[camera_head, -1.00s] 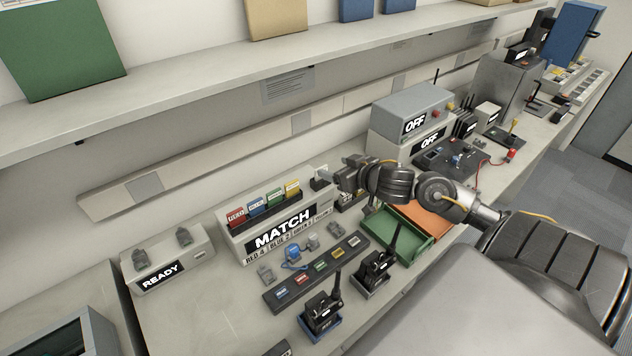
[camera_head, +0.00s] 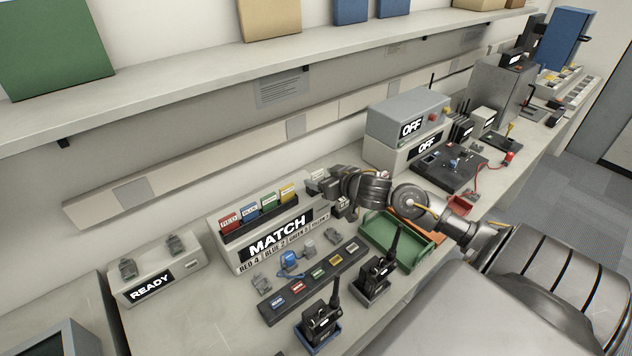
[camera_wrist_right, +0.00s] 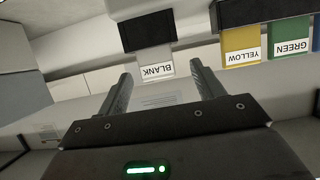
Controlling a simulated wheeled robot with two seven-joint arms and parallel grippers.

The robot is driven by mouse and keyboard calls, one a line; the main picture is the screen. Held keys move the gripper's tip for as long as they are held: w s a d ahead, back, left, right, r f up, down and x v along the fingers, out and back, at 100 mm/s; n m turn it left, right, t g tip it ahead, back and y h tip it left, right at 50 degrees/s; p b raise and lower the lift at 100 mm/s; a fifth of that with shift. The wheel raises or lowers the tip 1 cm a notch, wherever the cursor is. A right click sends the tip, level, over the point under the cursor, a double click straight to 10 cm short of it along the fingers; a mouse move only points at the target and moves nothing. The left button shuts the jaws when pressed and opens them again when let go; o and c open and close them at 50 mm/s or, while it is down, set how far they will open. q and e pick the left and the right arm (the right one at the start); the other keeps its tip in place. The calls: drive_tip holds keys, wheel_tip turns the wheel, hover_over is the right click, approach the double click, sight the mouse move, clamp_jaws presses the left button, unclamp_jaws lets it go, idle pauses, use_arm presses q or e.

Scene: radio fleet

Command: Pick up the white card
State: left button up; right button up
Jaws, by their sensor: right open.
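In the head view my right gripper (camera_head: 318,184) is at the back of the bench, just right of the MATCH box (camera_head: 275,240). It largely hides the card there. My left gripper is not in view.
Red (camera_head: 230,219), blue (camera_head: 250,212), green (camera_head: 268,202) and yellow (camera_head: 287,192) cards stand in the MATCH box. Two black radios (camera_head: 320,322) (camera_head: 377,272) stand in front. A green tray (camera_head: 400,240) lies under my right arm. A shelf (camera_head: 240,78) runs above.

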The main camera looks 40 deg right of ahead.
sight(318, 174)
drive_tip(key=shift+p+x, duration=0.6)
drive_tip(key=shift+x, duration=2.05)
drive_tip(key=shift+d+r, duration=0.2)
drive_tip(key=shift+c, duration=0.5)
drive_tip(key=c, duration=0.9)
